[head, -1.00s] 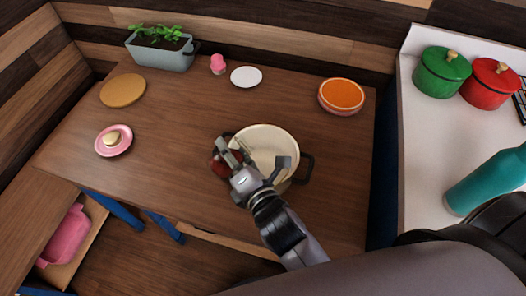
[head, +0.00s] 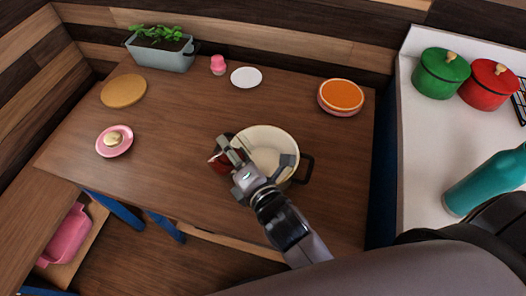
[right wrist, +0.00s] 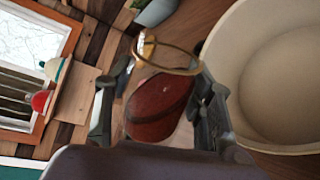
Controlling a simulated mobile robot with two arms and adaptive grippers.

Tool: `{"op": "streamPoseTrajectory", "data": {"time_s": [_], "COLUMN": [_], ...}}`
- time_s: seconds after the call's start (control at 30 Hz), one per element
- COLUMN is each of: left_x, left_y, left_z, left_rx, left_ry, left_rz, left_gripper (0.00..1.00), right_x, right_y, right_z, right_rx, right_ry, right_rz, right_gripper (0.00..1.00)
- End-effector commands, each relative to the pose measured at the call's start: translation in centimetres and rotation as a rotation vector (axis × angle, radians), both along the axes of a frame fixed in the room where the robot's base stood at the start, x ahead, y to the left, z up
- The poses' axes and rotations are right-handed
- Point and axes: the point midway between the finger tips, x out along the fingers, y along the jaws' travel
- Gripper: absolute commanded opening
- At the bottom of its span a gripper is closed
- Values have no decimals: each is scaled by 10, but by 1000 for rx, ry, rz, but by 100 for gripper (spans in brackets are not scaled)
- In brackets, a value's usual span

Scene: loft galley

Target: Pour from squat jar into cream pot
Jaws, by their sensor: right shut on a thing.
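The squat jar (head: 221,162) looks like clear glass with dark red contents. It is partly hidden by my right gripper (head: 233,152), which is shut on it just left of the cream pot (head: 291,139). In the right wrist view the jar (right wrist: 160,103) sits between both fingers of the gripper (right wrist: 157,112), its gold rim tilted. The cream pot (right wrist: 222,48) is close beside it on the right; its inside looks empty where visible. The pot stands on the wooden table with a dark handle at its right. My left gripper is not in view.
On the table (head: 190,115) are a planter (head: 160,58), a pink shaker (head: 218,65), a white saucer (head: 246,77), an orange-topped dish (head: 341,95), a cork mat (head: 123,91) and a pink plate (head: 102,147). The table's left-middle is clear.

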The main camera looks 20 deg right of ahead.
Motion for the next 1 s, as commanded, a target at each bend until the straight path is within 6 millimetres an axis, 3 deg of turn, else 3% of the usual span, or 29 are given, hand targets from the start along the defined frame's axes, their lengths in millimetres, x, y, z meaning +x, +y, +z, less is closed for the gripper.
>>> {"op": "streamPoseTrajectory", "data": {"time_s": [1.0], "left_x": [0], "left_y": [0], "left_z": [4], "left_rx": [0], "left_ry": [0], "left_rz": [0], "left_gripper": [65], "right_x": [4], "right_y": [-13], "right_z": [-4], "right_rx": [132], "right_ry": [36], "right_rz": [1], "right_gripper": [7]}}
